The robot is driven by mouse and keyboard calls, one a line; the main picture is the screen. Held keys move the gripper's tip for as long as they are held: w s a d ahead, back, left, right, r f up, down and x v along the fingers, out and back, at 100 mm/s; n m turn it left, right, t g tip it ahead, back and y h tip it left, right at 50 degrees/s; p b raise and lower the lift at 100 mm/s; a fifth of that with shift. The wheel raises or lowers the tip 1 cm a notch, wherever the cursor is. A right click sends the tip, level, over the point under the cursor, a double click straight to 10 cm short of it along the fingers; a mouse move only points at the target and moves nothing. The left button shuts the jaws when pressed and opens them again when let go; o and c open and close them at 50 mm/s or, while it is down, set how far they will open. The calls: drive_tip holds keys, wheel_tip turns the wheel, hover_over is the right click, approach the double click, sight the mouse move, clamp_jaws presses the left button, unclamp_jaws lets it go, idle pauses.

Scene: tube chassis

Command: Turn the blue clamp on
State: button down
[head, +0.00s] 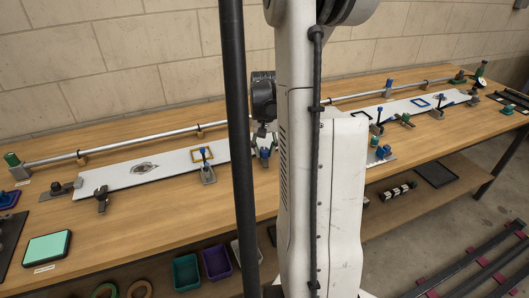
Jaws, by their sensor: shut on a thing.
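My gripper (262,132) points down over the middle of the wooden table, partly hidden by my own white arm column. Just below its fingertips is a clamp with a blue part (265,152), at the end of a white board. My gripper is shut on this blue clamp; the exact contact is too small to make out. Another clamp with a blue-topped upright handle (205,158) stands left of it on the board's front edge. Further blue-topped clamps stand to the right, one (379,114) by the second white board and one (442,100) farther along.
A long metal tube (130,148) runs along the table's back on small supports. White boards (120,172) lie in front of it. A green pad (47,247) lies at the front left. Teal (186,271) and purple (217,263) bins stand below the table. A dark post (238,150) crosses the view.

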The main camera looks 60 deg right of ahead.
sight(264, 149)
drive_tip(key=shift+n, duration=1.6)
drive_tip(key=c, duration=1.4)
unclamp_jaws()
drive_tip(key=shift+c, duration=0.2)
wheel_tip(264, 149, up, 12)
